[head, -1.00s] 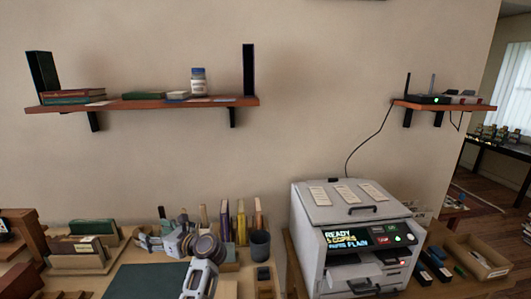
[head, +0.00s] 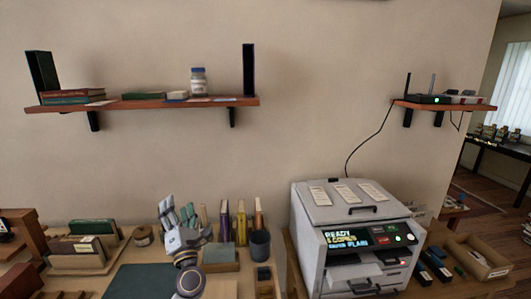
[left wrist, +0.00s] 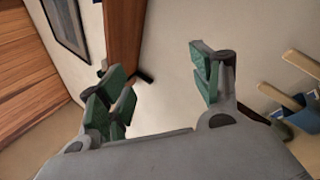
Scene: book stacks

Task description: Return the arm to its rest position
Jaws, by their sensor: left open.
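My left gripper (head: 181,217) shows in the lower middle of the head view, in front of the back of the desk, with its fingers pointing up. In the left wrist view it (left wrist: 158,85) is open, its green-padded fingers wide apart, with nothing between them and pale wall beyond. My left wrist joints show just below the gripper in the head view. My right gripper is in neither view.
Upright books (head: 241,222) and a dark cup (head: 260,245) stand right of the gripper. A tape roll (head: 144,236) and a book rack (head: 78,262) lie left. A printer (head: 352,205) stands further right. A wall shelf (head: 150,103) hangs above.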

